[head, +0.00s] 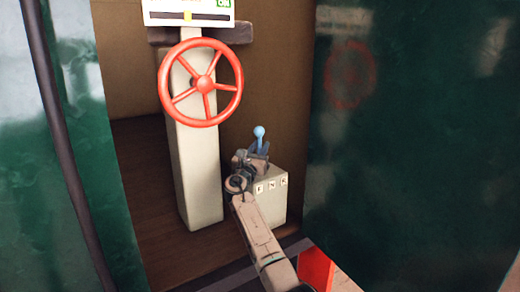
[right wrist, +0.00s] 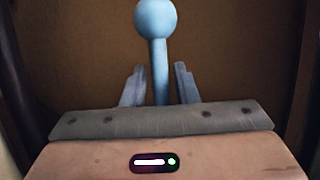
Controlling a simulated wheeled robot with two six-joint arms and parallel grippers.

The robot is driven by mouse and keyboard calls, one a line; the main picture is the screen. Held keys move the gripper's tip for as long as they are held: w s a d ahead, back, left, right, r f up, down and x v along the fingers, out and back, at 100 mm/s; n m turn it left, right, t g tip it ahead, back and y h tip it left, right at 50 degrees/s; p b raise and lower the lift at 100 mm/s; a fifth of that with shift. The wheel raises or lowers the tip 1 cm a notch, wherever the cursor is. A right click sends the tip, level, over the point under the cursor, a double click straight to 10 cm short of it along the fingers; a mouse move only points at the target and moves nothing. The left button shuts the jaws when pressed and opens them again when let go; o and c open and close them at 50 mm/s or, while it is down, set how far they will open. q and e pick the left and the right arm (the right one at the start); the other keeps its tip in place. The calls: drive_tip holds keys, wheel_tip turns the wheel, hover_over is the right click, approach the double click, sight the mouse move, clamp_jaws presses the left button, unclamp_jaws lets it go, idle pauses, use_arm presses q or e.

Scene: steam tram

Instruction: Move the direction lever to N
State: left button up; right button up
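The direction lever (head: 260,133) has a light-blue ball knob and stands up from a pale box (head: 272,208). Small letter tiles on the box's front edge appear to read F, N (head: 271,187) and R, left to right. The knob is above the left tile, F; the lever's base is hidden by my gripper. My right gripper (head: 257,149) is at the lever. In the right wrist view, its two fingers (right wrist: 159,88) stand on either side of the blue stem (right wrist: 159,70), below the ball, with a narrow gap on each side. My left gripper is out of view.
A red spoked wheel (head: 204,83) is on a pale column (head: 196,165) left of the box. A sign (head: 187,13) is above it. Dark green walls (head: 420,150) stand at both sides. A red piece (head: 316,268) is at the bottom, right of my arm.

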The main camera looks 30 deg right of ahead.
drive_tip(key=shift+o, duration=0.5)
drive_tip(key=shift+r, duration=0.1)
drive_tip(key=shift+s+a+f, duration=0.2)
drive_tip(key=shift+a+f, duration=0.05)
drive_tip(key=b+v, duration=0.3)
drive_tip(key=v, duration=0.7)
drive_tip(key=shift+s+a, duration=0.1)
